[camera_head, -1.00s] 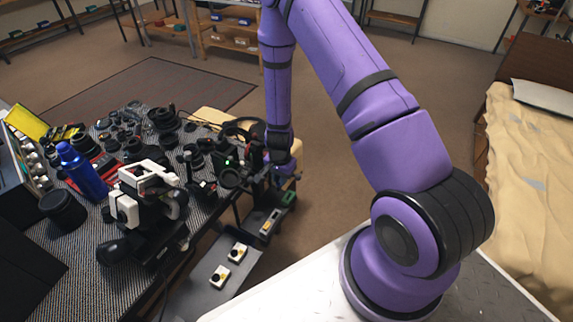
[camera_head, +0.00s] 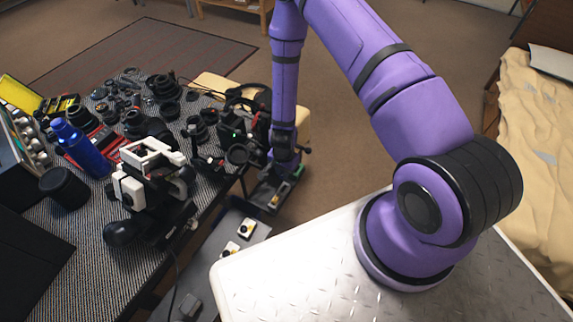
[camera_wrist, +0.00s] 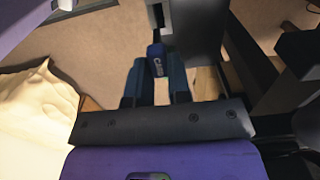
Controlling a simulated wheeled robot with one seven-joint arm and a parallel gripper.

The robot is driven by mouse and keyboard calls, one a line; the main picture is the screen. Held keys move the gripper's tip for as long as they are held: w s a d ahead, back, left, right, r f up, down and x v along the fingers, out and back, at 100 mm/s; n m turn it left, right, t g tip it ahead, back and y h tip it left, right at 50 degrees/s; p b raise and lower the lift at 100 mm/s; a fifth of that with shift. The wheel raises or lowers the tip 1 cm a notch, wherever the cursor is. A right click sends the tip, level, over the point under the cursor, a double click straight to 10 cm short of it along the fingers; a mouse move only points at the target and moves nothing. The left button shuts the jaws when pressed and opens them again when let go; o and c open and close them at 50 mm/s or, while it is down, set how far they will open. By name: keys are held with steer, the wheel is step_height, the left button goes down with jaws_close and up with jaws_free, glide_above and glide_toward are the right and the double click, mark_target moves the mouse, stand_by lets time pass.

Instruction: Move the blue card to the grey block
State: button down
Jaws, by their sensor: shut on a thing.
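In the head view my gripper (camera_head: 276,174) is low beside the table's right edge, and the card cannot be made out there.
The table (camera_head: 70,235) at left is crowded with lenses, a blue bottle (camera_head: 80,147) and a white-and-black device (camera_head: 150,158). Open carpet lies beyond the arm.

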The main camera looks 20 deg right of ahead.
glide_above(284, 184)
steer(key=s, duration=0.2)
steer(key=shift+w+a+f, duration=0.1)
steer(key=shift+a+f, duration=0.1)
steer(key=shift+f, duration=1.2)
steer(key=shift+w+a+f, duration=0.1)
steer(key=shift+a+f, duration=0.05)
steer(key=shift+f, duration=1.25)
steer(key=shift+f, duration=1.65)
stand_by(0.5)
steer(key=c, duration=1)
jaws_free()
step_height(284, 184, up, 11)
steer(key=shift+f, duration=0.1)
